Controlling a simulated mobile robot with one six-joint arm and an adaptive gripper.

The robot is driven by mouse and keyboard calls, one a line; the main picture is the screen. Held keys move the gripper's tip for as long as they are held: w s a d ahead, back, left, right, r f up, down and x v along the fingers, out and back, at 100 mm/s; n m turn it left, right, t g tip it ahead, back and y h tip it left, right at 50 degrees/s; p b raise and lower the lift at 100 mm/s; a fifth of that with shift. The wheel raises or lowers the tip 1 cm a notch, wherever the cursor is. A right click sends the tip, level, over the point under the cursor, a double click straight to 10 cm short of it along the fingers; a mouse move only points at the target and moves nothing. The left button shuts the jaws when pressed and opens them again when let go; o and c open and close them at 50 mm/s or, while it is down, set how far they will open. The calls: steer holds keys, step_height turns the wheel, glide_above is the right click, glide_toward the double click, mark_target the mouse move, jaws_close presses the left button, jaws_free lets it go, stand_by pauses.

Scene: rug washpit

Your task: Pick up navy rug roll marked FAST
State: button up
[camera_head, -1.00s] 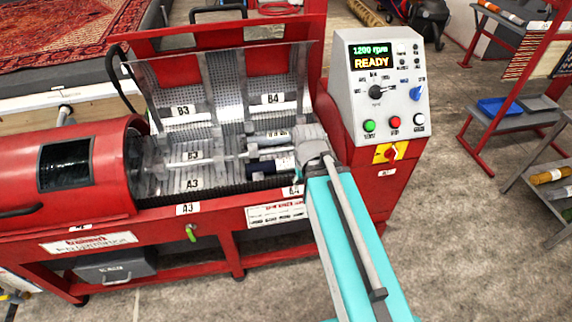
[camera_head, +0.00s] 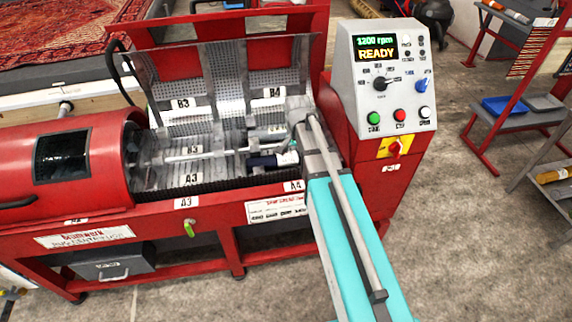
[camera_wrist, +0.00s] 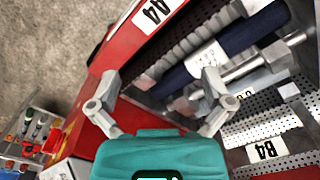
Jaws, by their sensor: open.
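A navy rug roll (camera_head: 268,161) with a pale label lies in the red machine's open trough, near its right end. It also shows in the wrist view (camera_wrist: 240,35), running from upper right to lower left. Its label (camera_wrist: 206,56) is too small to read there. My gripper (camera_wrist: 161,78) is open and empty, its two fingers spread, with the right finger overlapping the roll's label area in the picture. Whether a finger touches the roll cannot be told. In the head view my arm reaches over the trough's right end and largely hides the gripper.
A metal shaft (camera_head: 200,152) runs along the trough beside the roll. The raised clear lid (camera_head: 165,90) stands behind. The control console (camera_head: 385,75) stands close right of my arm, reading READY. A side rack (camera_head: 500,120) is farther right, with open floor between.

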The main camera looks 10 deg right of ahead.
mark_target(287, 155)
steer(key=w+f+m+b, duration=0.2)
steer(key=w+m, duration=0.2)
steer(key=w, duration=0.3)
steer(key=w+f+m+b, duration=0.2)
steer(key=w+m, duration=0.3)
steer(key=w, duration=0.3)
steer(key=shift+w+f+m, duration=0.2)
steer(key=shift+f+m, duration=0.1)
steer(key=shift+f, duration=0.1)
step_height(287, 155, down, 8)
steer(key=b, duration=0.8)
steer(key=shift+f+b, duration=0.25)
steer(key=shift+b, duration=0.1)
steer(key=shift+f, duration=0.1)
steer(key=shift+w+f+b, duration=0.1)
steer(key=shift+f+b, duration=2.4)
steer(key=shift+b, duration=0.1)
